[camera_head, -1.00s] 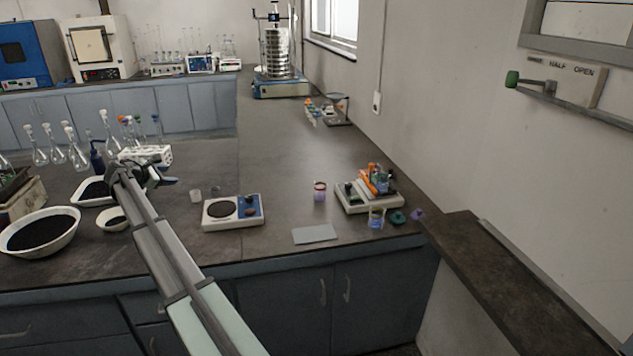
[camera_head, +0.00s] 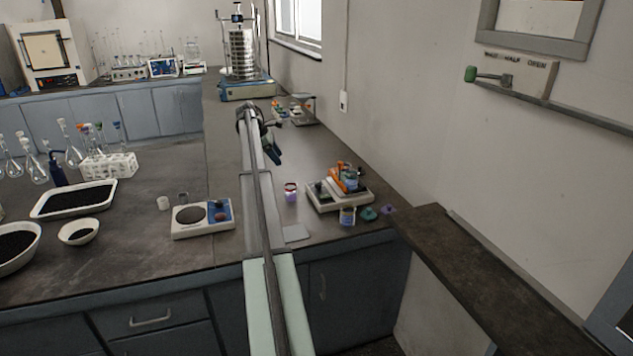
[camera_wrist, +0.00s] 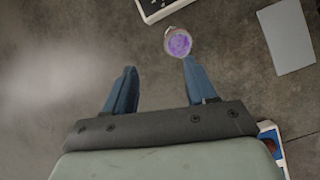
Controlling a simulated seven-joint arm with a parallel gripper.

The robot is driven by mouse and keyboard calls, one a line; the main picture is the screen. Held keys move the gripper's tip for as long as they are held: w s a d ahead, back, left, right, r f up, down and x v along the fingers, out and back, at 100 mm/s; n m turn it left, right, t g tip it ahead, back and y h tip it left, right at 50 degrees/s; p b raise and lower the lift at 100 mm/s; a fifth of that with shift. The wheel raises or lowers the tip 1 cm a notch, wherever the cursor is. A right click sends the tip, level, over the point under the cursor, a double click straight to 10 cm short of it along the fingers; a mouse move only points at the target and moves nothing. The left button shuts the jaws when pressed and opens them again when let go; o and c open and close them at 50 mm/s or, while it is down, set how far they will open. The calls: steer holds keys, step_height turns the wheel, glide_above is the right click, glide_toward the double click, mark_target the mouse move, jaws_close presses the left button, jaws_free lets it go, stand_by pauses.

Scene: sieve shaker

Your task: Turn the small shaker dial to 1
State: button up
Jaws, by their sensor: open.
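A white-based device with an orange rack on top (camera_head: 340,195) stands at the right of the bench, with a small dark knob on its left part. I cannot tell which bears the named dial, and no dial marking is readable. My gripper (camera_head: 272,150) is over the bench beyond these nearer devices; in the wrist view, it (camera_wrist: 160,66) is open and empty, pointing down.
A cup with purple contents (camera_head: 290,191) also shows beside one finger in the wrist view (camera_wrist: 178,42). A grey flat sheet (camera_wrist: 285,38) lies on the bench. Trays, bowls and flasks fill the left.

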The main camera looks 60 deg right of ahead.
steer(key=m+y, duration=0.1)
steer(key=y, duration=0.1)
glide_toward(318, 183)
steer(key=x, duration=0.8)
steer(key=shift+s+f, duration=0.1)
steer(key=shift+f, duration=0.1)
steer(key=shift+c, duration=0.2)
steer(key=c, duration=1)
steer(key=shift+d, duration=0.1)
